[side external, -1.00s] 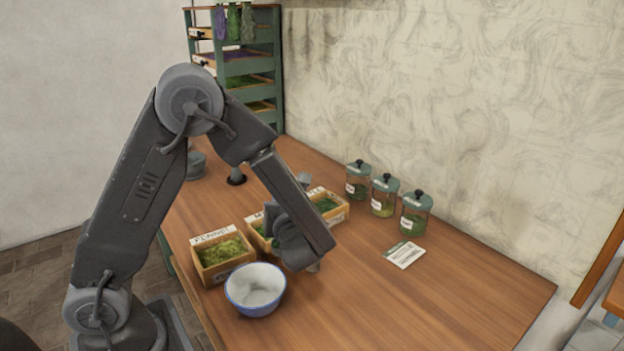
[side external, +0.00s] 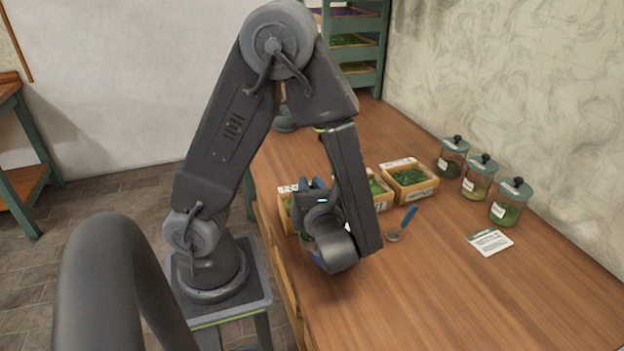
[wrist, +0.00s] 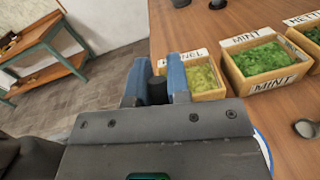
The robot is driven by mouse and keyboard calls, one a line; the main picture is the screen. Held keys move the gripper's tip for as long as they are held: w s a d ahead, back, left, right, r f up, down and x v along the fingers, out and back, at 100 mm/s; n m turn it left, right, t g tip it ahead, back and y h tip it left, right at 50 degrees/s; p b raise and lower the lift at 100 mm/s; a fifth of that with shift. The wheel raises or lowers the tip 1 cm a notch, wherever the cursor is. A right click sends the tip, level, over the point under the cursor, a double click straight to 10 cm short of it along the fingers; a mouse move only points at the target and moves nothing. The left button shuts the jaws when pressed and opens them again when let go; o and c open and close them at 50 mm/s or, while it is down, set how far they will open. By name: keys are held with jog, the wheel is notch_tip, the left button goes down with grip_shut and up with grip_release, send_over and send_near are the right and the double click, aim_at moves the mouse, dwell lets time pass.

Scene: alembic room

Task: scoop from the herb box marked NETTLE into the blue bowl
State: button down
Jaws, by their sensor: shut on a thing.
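The NETTLE box (side external: 423,193) holds dark green herb on the table; its edge also shows at the right of the wrist view (wrist: 309,44). A blue-handled scoop (side external: 408,217) is on the table, apart from my gripper; its metal cup shows in the wrist view (wrist: 305,128). The blue bowl (side external: 315,259) is mostly hidden behind my gripper; part of its rim shows in the wrist view (wrist: 265,150). My gripper (wrist: 158,88) has its blue fingers shut on a dark rounded piece that I cannot identify, near the FENNEL box.
The MINT box (wrist: 262,75) stands between the FENNEL box (wrist: 206,92) and the NETTLE box. Lidded jars (side external: 479,180) and a card (side external: 490,242) are farther right. The front right table is clear.

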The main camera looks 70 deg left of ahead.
jog(key=n+g+y, duration=0.1)
jog(key=n, duration=0.3)
jog(key=n+g+y, duration=0.1)
jog(key=n, duration=0.4)
jog(key=n+g+y, duration=0.1)
jog(key=n, duration=0.4)
jog(key=shift+f+y, duration=0.2)
jog(key=shift+y, duration=0.1)
jog(key=shift+r, duration=0.15)
dwell(0.5)
notch_tip(320, 180, up, 2)
jog(key=m+t, duration=0.1)
jog(key=m, duration=0.2)
jog(key=m+t+h, duration=0.1)
jog(key=m, duration=0.3)
jog(key=shift+h, duration=0.3)
jog(key=m, duration=0.2)
jog(key=m+h, duration=0.1)
jog(key=m, duration=0.1)
jog(key=r+m+t+h, duration=0.1)
jog(key=m, duration=0.2)
